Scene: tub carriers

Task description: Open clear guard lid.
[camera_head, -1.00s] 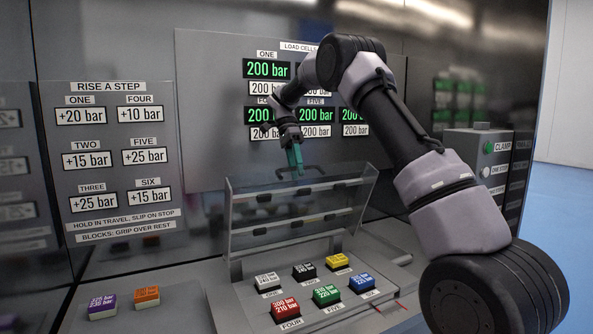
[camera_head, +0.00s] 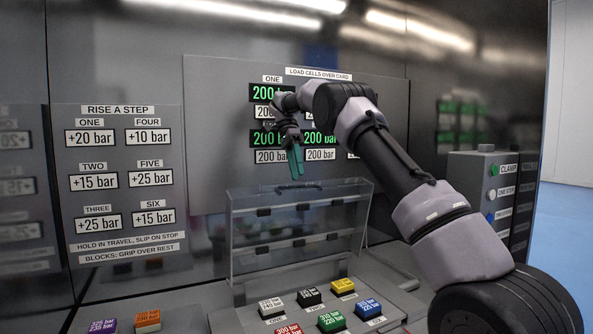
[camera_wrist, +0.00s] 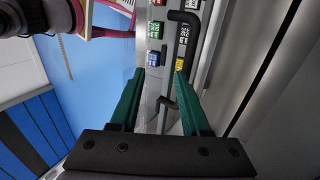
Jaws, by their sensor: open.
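The clear guard lid (camera_head: 300,225) stands raised on its edge behind the coloured blocks in the head view, a see-through panel with a grey frame and dark clips. My gripper (camera_head: 295,175) is just above its top edge, fingers pointing down. In the wrist view my gripper (camera_wrist: 155,75) is open, its two green fingers apart with nothing clearly held. A dark bent bar (camera_wrist: 188,35) shows beyond the fingertips there; I cannot tell for sure that it is the lid's handle.
Several labelled blocks, among them a white one (camera_head: 271,303) and a blue one (camera_head: 368,309), sit below the lid. Purple (camera_head: 103,326) and orange (camera_head: 147,319) blocks lie at left. A display panel (camera_head: 225,120) is close behind my gripper. A button box (camera_head: 480,180) stands right.

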